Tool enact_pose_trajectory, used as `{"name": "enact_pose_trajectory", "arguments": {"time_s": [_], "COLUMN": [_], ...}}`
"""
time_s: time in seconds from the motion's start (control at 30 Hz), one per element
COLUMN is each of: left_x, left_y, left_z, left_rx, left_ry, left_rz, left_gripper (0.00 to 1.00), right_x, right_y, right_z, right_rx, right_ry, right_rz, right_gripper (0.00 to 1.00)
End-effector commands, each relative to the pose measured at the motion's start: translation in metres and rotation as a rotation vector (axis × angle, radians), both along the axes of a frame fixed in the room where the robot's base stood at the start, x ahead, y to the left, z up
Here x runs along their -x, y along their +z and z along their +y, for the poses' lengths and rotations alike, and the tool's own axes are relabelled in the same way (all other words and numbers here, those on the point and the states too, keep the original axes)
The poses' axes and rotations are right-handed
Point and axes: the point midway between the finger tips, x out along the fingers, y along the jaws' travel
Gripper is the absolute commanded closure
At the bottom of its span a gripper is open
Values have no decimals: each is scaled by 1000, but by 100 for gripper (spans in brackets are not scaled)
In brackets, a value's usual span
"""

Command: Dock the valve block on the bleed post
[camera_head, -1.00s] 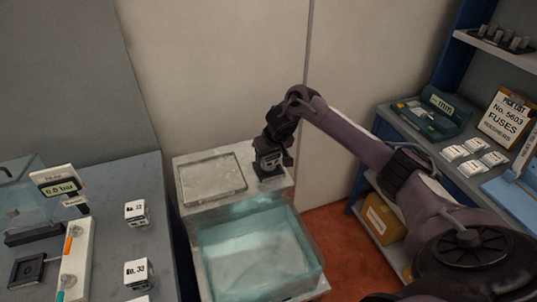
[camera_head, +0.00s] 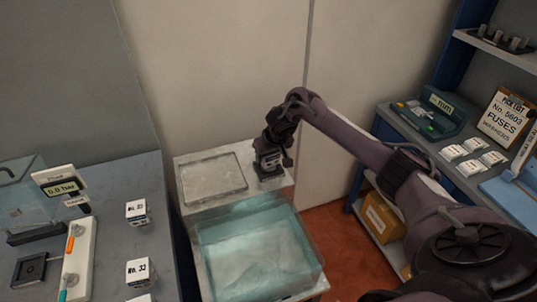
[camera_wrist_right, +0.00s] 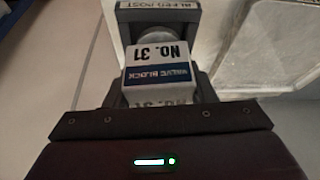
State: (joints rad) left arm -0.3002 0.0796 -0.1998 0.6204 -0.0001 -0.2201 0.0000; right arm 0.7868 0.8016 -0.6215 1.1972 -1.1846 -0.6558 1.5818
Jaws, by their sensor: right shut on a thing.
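My right gripper (camera_head: 270,150) is shut on the valve block, at the back right of a pale grey stand beside the wall. The valve block (camera_wrist_right: 158,68) is a white cube with a blue band and the label No. 31. It also shows small in the head view (camera_head: 268,161). In the right wrist view, the grey bleed post (camera_wrist_right: 155,32) with its name label is directly beyond the block. The block appears against or very close to its round part; I cannot tell whether it is seated. My left gripper is out of view.
An open, clear-walled basin (camera_head: 258,248) fills the front of the stand. A recessed panel (camera_head: 212,176) lies left of the gripper. A stocked shelf (camera_head: 440,150) stands at right.

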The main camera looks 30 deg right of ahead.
Motion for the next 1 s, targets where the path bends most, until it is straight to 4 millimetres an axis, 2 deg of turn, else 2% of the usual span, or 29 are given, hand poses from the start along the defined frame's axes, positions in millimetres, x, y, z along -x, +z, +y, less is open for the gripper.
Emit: {"name": "enact_pose_trajectory", "arguments": {"time_s": [0.5,0.53,0.6,0.87,1.0], "left_x": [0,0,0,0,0], "left_y": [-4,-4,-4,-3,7], "left_z": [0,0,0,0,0], "left_rx": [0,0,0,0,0], "left_ry": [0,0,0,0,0], "left_rz": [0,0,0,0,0], "left_gripper": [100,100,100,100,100], "right_x": [-1,-1,-1,1,3], "right_y": [-9,-9,-9,-10,-2], "right_z": [0,0,0,0,0], "right_rx": [-1,-1,-1,0,0], "right_ry": [0,0,0,1,1], "right_rz": [-2,-3,-3,3,2], "right_gripper": [100,48,40,40,40]}}
